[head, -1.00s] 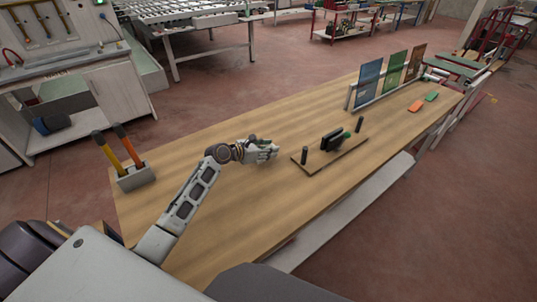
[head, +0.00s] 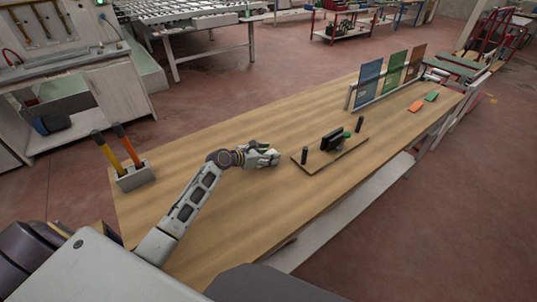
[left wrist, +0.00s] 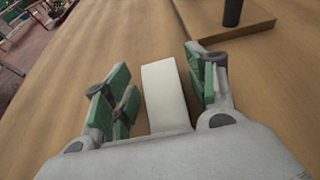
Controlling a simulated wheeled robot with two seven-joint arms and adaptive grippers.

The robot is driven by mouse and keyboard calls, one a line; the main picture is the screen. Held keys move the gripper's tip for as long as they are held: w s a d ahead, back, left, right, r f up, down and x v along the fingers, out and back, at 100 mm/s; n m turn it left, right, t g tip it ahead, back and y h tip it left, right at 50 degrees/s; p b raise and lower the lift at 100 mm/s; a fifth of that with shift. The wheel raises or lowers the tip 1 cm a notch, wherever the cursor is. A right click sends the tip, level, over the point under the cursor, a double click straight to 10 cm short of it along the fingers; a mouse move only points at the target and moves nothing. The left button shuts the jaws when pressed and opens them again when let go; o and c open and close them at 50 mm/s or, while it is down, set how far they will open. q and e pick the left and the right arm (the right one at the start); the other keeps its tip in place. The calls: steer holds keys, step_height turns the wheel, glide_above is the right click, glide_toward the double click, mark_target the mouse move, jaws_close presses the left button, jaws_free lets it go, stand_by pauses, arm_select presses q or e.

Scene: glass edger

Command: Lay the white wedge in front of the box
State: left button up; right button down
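The white wedge (left wrist: 165,96) shows in the left wrist view as a pale block lying between the green-padded fingers of my left gripper (left wrist: 163,88). The fingers stand apart with a gap on either side of it, narrower on the right. In the head view my left gripper (head: 268,157) is low over the middle of the table, left of the wooden board (head: 318,166); the wedge is hidden there. My right gripper is out of view.
The board carries two dark posts (head: 304,155) and a black-and-green fixture (head: 333,140). Coloured panels (head: 392,76) stand in a rack at the table's far end, near orange (head: 414,106) and green (head: 432,96) pieces. The wooden tabletop (head: 225,118) is clear behind my gripper.

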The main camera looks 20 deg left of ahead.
arm_select(q)
steer(key=shift+r, duration=0.15)
steer(key=shift+p+v, duration=0.3)
steer(key=shift+v, duration=5.65)
steer(key=shift+a, duration=0.1)
steer(key=shift+s, duration=0.1)
